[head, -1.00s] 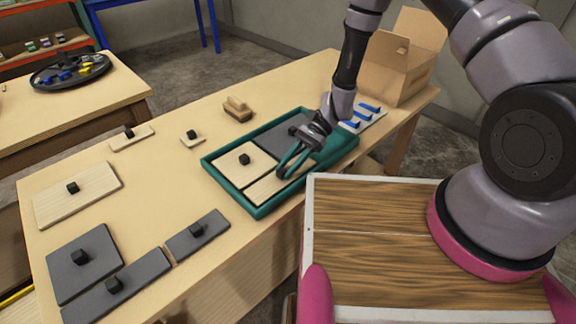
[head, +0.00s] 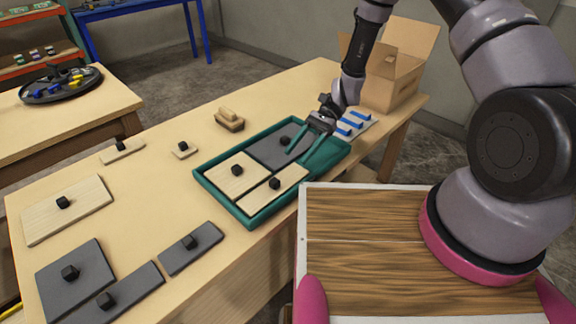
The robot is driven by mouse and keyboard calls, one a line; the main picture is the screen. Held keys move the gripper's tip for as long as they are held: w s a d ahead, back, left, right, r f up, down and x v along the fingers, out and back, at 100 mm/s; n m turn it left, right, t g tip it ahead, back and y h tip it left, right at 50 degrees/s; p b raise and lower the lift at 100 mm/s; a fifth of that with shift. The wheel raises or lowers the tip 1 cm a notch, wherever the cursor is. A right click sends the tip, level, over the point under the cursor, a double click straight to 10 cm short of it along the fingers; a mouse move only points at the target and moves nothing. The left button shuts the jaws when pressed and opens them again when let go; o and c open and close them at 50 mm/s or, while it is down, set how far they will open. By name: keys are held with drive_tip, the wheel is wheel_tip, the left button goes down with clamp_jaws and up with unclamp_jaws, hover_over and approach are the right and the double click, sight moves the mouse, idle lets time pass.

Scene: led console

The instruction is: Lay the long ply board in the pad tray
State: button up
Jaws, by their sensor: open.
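The long ply board (head: 255,199), pale with a black knob, lies flat inside the green pad tray (head: 246,221) along its front side. Beside it in the tray are a squarer ply board (head: 226,184) and a dark grey board (head: 268,150), each with a black knob. My gripper (head: 297,157) is open and empty over the right part of the tray, apart from the long ply board's knob. My fingers and wrist hide part of the tray's right end.
Loose ply boards (head: 85,205) and grey boards (head: 72,250) with knobs lie on the table's left side. A wooden brush-like block (head: 229,122) sits behind the tray. Blue strips (head: 358,118) on a white sheet and an open cardboard box (head: 390,80) stand at right.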

drive_tip(key=w+d+r+n+t+h, duration=0.25)
drive_tip(key=d+r, duration=0.35)
drive_tip(key=r, duration=0.7)
drive_tip(key=w+d+r+n+t+h, duration=0.15)
drive_tip(key=d+r+t, duration=0.35)
drive_tip(key=r, duration=0.9)
drive_tip(key=s+d+r+t+h, duration=0.1)
drive_tip(key=s+d+r+t, duration=0.3)
drive_tip(key=s+d+r, duration=0.2)
drive_tip(key=s+d+r+t+h, duration=0.1)
drive_tip(key=s+d+r+t, duration=0.3)
drive_tip(key=r, duration=0.6)
drive_tip(key=s+d, duration=0.2)
drive_tip(key=d, duration=0.1)
drive_tip(key=shift+s+d+r+t, duration=0.25)
drive_tip(key=shift+s+r+t, duration=0.05)
drive_tip(key=shift+t, duration=0.05)
